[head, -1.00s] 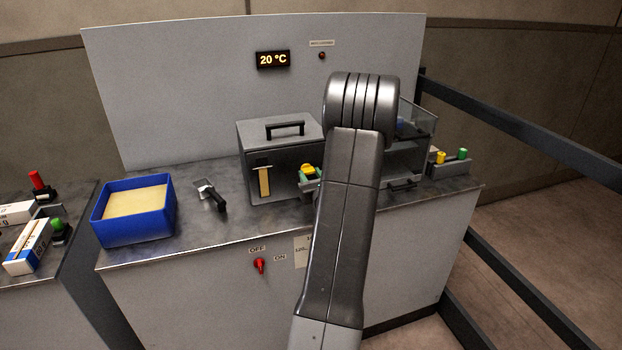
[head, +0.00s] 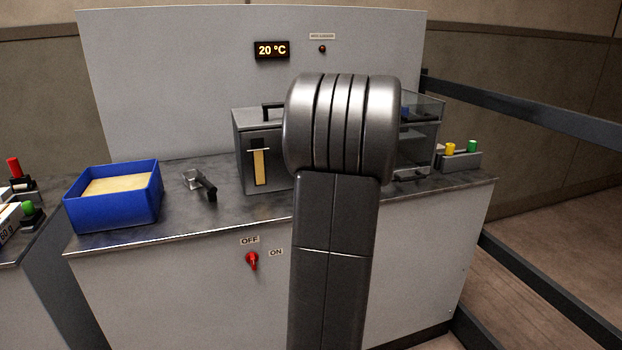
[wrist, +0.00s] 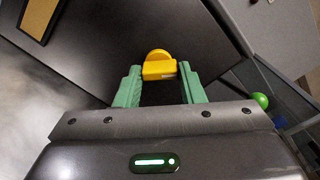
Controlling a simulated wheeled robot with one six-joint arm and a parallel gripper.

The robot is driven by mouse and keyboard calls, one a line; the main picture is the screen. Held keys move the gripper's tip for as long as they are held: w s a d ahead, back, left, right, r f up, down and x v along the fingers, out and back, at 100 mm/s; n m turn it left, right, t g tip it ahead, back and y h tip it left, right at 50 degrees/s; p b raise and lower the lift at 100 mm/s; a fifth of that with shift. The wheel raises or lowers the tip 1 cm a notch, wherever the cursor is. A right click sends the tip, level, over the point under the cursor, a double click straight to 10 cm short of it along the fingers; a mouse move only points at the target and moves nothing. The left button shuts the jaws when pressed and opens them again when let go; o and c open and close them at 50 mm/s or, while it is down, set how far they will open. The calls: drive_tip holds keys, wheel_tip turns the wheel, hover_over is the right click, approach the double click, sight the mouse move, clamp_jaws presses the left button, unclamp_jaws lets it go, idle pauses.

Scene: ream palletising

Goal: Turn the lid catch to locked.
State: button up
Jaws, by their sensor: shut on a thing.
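The lid catch (wrist: 158,69) is a yellow knob with a flat bar and rounded back, on the dark face of the grey box (wrist: 110,35). In the wrist view my gripper (wrist: 159,74) has its green fingers on either side of the knob, shut on it. In the head view the grey box (head: 262,180) stands on the counter with a black handle on top and a pale vertical strip on its front. My arm hides the catch and my gripper there. No lock marking is readable, so I cannot tell the catch's setting.
A blue bin (head: 112,214) and a small black-handled tool (head: 205,186) are on the counter to the left. A clear-lidded box (head: 420,135) and a holder with yellow and green knobs (head: 460,160) stand right. A red switch (head: 252,261) is on the counter front. A rail runs along the right.

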drive_tip(key=n+b, duration=0.7)
drive_tip(key=b, duration=0.4)
drive_tip(key=shift+a+f+n, duration=0.1)
drive_tip(key=shift+n, duration=0.3)
drive_tip(key=o, duration=1)
drive_tip(key=v, duration=1.4)
drive_tip(key=shift+p, duration=0.3)
drive_tip(key=shift+w, duration=0.1)
